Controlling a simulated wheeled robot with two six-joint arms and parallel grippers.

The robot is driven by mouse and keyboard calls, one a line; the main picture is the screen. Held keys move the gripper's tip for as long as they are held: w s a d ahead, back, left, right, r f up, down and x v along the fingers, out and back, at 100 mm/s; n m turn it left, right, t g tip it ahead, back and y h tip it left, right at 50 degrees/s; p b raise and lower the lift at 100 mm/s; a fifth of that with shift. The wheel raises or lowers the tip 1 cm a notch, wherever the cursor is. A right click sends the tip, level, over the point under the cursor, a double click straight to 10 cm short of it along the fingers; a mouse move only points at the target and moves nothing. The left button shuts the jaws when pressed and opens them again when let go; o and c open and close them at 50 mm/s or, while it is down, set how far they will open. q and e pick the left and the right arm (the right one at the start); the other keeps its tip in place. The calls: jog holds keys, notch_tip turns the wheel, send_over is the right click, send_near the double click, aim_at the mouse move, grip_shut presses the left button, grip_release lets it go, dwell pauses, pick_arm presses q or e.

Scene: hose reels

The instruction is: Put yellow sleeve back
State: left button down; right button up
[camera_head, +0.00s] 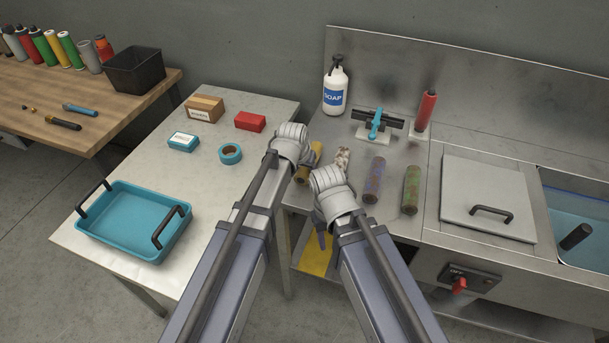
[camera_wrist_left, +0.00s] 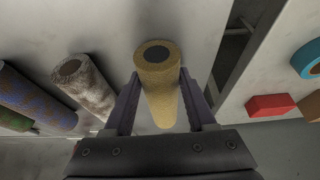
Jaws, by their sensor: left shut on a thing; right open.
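The yellow sleeve (camera_head: 309,163) is at the left part of the steel counter, partly hidden by my left wrist in the head view. In the left wrist view the sleeve (camera_wrist_left: 160,92) lies between both jaws, its dark round end facing up the picture. My left gripper (camera_wrist_left: 160,100) is shut on it; in the head view this gripper (camera_head: 301,160) is mostly covered by its own wrist. I cannot tell whether the sleeve touches the counter. My right gripper (camera_head: 325,215) is open, over the counter's front edge, right of and nearer than the left one.
On the counter are a whitish mottled sleeve (camera_head: 342,158), a purple-brown sleeve (camera_head: 375,180), a green-brown sleeve (camera_head: 411,190), an upright red sleeve (camera_head: 426,110), a clamp-like fixture (camera_head: 376,124) and soap (camera_head: 336,90). A side table holds a blue tray (camera_head: 118,207) and boxes (camera_head: 206,108).

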pick_arm(q)
jog(key=shift+r, duration=0.1)
jog(key=shift+f, duration=0.25)
jog(key=shift+c, duration=1.1)
grip_release()
jog(key=shift+r, duration=0.1)
jog(key=p+v, duration=1.1)
jog(key=v, duration=0.1)
jog(key=shift+r, duration=0.2)
